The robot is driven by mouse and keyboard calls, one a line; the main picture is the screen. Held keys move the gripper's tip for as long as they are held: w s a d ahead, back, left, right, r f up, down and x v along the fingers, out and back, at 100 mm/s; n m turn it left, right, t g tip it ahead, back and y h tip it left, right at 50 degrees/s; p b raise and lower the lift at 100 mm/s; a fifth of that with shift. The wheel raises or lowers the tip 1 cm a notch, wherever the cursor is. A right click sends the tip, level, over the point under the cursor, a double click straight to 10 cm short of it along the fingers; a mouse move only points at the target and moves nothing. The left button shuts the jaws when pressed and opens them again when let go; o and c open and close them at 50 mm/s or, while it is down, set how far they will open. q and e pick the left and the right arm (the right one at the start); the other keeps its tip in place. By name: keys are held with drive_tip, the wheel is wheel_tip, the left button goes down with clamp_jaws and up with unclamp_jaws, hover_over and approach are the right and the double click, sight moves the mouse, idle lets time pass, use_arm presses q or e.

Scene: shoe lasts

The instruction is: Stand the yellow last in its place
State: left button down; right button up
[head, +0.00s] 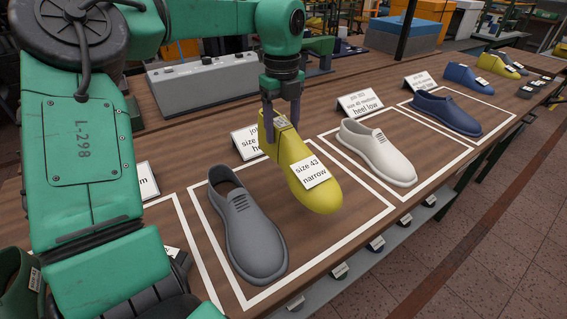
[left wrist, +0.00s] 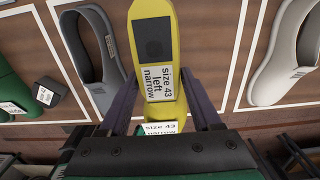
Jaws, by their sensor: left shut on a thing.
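The yellow last (head: 314,187) carries a label reading "size 43 narrow". It is in the white-outlined place with the grey shoe (head: 250,229), to the right of that shoe. In the left wrist view the last (left wrist: 151,12) shows a label reading "size 43 left narrow". My left gripper (head: 281,118) comes down from above and is shut on the rear upper part of the last. Its fingers show on both sides of the last in the left wrist view (left wrist: 162,105). I cannot tell whether the sole touches the bench. My right gripper is not in view.
A white shoe (head: 377,152) and a blue shoe (head: 447,114) stand in outlined places to the right. Card signs (head: 360,103) stand behind the places. A grey control box (head: 203,83) stands at the back.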

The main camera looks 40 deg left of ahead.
sight(282, 156)
use_arm(q)
wheel_tip(282, 156, down, 9)
drive_tip(key=shift+r+p, duration=0.1)
drive_tip(key=shift+p, duration=0.35)
drive_tip(key=shift+w, duration=0.1)
drive_tip(key=shift+c, duration=0.4)
unclamp_jaws()
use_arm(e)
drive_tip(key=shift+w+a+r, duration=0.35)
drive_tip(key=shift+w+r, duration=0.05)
use_arm(q)
drive_tip(key=shift+r, duration=0.2)
wheel_tip(282, 156, up, 11)
drive_tip(key=shift+r+b, duration=0.2)
drive_tip(key=shift+b, duration=0.25)
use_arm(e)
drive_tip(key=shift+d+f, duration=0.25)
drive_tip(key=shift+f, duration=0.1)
